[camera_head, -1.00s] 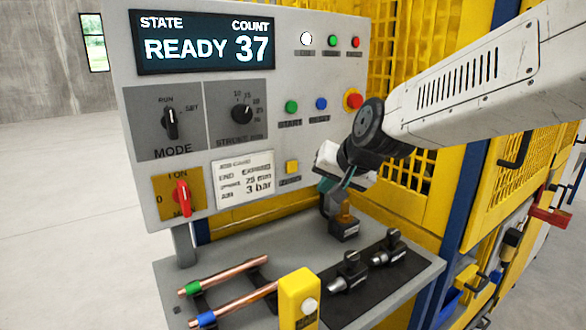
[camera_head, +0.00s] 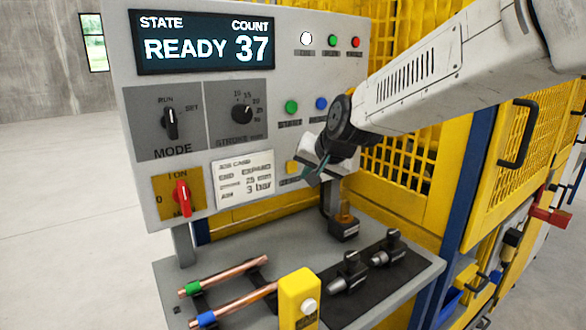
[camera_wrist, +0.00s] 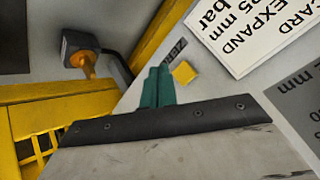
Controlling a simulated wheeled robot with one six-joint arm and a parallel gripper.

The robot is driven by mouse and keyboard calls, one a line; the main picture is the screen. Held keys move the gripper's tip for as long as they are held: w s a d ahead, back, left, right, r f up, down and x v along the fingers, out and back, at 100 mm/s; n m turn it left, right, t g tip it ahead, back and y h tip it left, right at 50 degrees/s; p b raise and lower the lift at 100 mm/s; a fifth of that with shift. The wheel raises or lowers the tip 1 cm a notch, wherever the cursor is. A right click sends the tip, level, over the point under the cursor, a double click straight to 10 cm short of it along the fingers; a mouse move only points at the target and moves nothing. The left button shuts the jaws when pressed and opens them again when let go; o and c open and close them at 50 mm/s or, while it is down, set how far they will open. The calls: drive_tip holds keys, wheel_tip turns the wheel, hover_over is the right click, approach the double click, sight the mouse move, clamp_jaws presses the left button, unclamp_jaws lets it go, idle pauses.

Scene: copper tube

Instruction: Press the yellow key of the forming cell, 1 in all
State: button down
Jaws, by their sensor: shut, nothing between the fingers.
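The yellow key (camera_head: 292,167) is a small square button on the grey control panel (camera_head: 190,85), right of the white job card. In the wrist view the yellow key (camera_wrist: 184,73) is just right of my gripper's fingertips. My gripper (camera_head: 314,178) is shut and empty, its greenish fingers close to the panel beside the key. In the wrist view the gripper fingers (camera_wrist: 157,84) are together and point at the panel. A gap shows between fingers and key in the picture; I cannot tell the depth. The display (camera_head: 205,40) reads READY and COUNT 37.
Green (camera_head: 291,107) and blue (camera_head: 321,103) buttons sit above the key. A grey shelf (camera_head: 250,310) below holds copper tubes (camera_head: 230,274), a yellow post (camera_head: 298,298) and black fittings (camera_head: 350,272). Yellow mesh guarding stands on the right.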

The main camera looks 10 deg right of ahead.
drive_tip(key=shift+w+a, duration=0.25)
drive_tip(key=shift+w, duration=0.35)
drive_tip(key=shift+w+a, duration=0.25)
drive_tip(key=shift+w, duration=0.35)
drive_tip(key=shift+w, duration=0.1)
idle(1.1)
drive_tip(key=shift+w+a, duration=0.2)
drive_tip(key=shift+w, duration=0.05)
drive_tip(key=shift+w+a, duration=0.15)
drive_tip(key=shift+w, duration=0.2)
idle(0.7)
drive_tip(key=shift+s, duration=0.1)
drive_tip(key=shift+s+d, duration=0.3)
drive_tip(key=shift+s, duration=0.35)
drive_tip(key=s, duration=0.1)
drive_tip(key=s+d, duration=0.1)
drive_tip(key=s, duration=0.1)
drive_tip(key=s+d, duration=0.1)
drive_tip(key=shift+s, duration=0.3)
